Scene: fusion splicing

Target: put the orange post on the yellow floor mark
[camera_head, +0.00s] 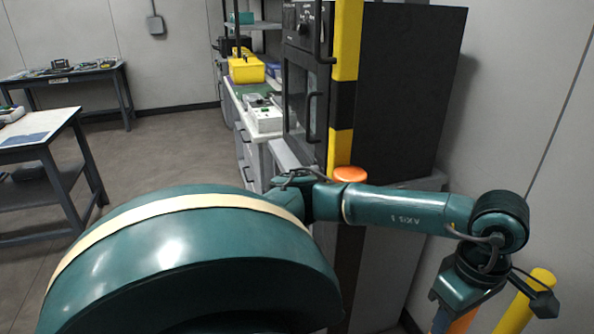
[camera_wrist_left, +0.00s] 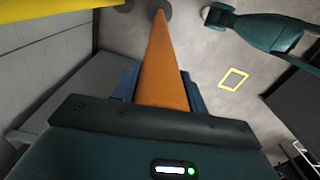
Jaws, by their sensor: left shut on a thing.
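The orange post (camera_wrist_left: 165,65) runs away from my left gripper (camera_wrist_left: 158,92) in the left wrist view, between its blue fingers, down to a dark round base at the floor. My left gripper is shut on it. In the head view, my left gripper (camera_head: 452,318) is at the lower right, with a bit of orange post (camera_head: 465,322) showing at the bottom edge. The yellow floor mark (camera_wrist_left: 233,79), a square outline, lies on bare floor right of the post in the wrist view. It does not show in the head view. My right gripper is not in view.
Another orange post top (camera_head: 350,173) shows behind my arm, before a dark cabinet (camera_head: 400,90) with a yellow-black striped edge. A yellow post (camera_head: 527,300) stands beside my left gripper, near the wall. Workbenches (camera_head: 45,130) stand at the left, with open floor between.

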